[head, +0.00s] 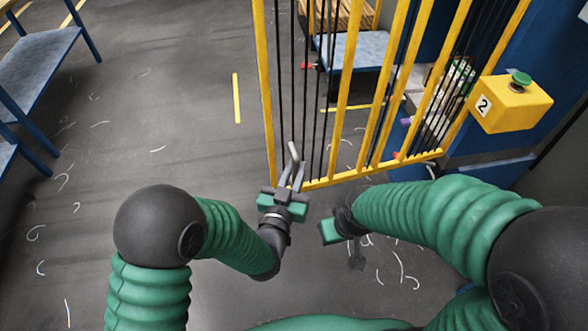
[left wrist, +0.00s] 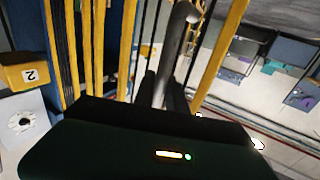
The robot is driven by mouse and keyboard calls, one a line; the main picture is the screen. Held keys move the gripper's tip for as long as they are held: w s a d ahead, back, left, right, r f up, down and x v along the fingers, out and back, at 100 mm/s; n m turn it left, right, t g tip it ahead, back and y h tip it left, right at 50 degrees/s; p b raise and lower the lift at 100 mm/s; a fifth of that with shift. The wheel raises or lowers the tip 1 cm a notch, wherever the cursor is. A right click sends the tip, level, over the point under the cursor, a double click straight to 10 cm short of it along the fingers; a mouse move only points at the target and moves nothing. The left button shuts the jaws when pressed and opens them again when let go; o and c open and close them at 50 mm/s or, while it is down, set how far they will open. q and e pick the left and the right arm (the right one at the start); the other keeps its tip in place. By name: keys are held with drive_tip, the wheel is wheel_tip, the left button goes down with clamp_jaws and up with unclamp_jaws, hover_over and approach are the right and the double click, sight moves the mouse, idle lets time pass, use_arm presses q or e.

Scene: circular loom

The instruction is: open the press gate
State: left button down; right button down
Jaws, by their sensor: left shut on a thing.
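The press gate (head: 345,90) is a tall panel of yellow bars with thin black rods, standing across the upper middle of the head view. A grey handle (head: 293,152) is at the gate's lower left. My left gripper (head: 287,184) is shut on this handle; the left wrist view shows the handle (left wrist: 178,45) rising from between the dark fingers. My right gripper (head: 345,240) hangs low and apart from the gate, right of the left one; its fingers are too unclear to read.
A yellow box with a green button (head: 512,100) and the label 2 is right of the gate. Blue-framed tables (head: 35,70) stand at the left. A blue-topped table (head: 352,50) is behind the bars. Pale curled scraps lie on the dark floor (head: 160,120), which is mostly clear left of the gate.

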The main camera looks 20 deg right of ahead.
use_arm(q)
drive_tip(key=shift+s, duration=0.15)
drive_tip(key=c, duration=1.4)
unclamp_jaws()
drive_tip(key=shift+o, duration=0.2)
